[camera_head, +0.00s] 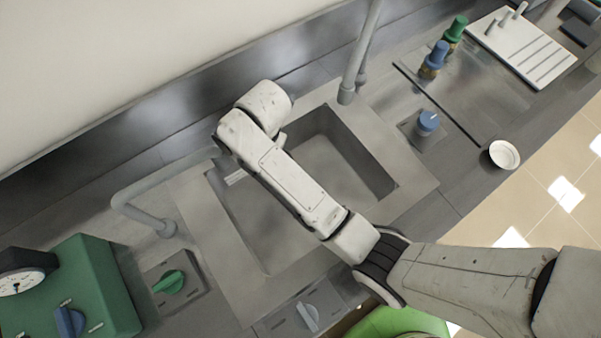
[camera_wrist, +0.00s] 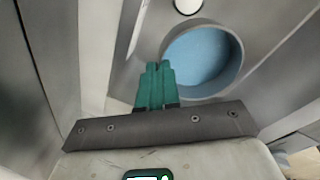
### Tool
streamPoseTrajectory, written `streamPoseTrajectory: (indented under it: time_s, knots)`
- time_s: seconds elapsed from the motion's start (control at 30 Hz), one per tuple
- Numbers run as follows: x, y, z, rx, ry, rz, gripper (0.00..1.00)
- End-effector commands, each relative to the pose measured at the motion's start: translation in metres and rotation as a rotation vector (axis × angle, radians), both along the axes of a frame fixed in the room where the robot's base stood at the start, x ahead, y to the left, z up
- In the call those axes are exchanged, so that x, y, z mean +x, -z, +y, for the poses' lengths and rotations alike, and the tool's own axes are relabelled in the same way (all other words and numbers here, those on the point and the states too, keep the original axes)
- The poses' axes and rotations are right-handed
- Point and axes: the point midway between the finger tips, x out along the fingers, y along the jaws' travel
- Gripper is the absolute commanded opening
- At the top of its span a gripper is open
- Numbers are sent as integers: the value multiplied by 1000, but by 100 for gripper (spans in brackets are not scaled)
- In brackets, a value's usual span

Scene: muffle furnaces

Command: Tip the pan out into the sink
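My gripper is hidden behind my wrist in the head view. In the wrist view the green fingers of my gripper (camera_wrist: 157,68) are close together, and I see nothing clearly held between them. A round, blue-bottomed shape (camera_wrist: 203,60) with a grey rim is just right of the fingertips; I cannot tell whether it is the pan. A small white round dish (camera_head: 504,154), possibly a pan, sits at the counter's right front edge.
A grey pipe (camera_head: 354,60) rises behind the sink, and a bent rail (camera_head: 150,205) stands at its left. A green device (camera_head: 95,290) stands at the lower left.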

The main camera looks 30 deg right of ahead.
Motion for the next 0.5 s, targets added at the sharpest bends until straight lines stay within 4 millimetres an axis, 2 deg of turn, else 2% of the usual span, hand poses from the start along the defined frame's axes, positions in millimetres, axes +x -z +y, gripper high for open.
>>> streamPoseTrajectory:
  time_s: [0.23,0.5]
  knots:
    - [4,13,2,-85,-1,129,0]
    - [3,14,2,-95,0,143,0]
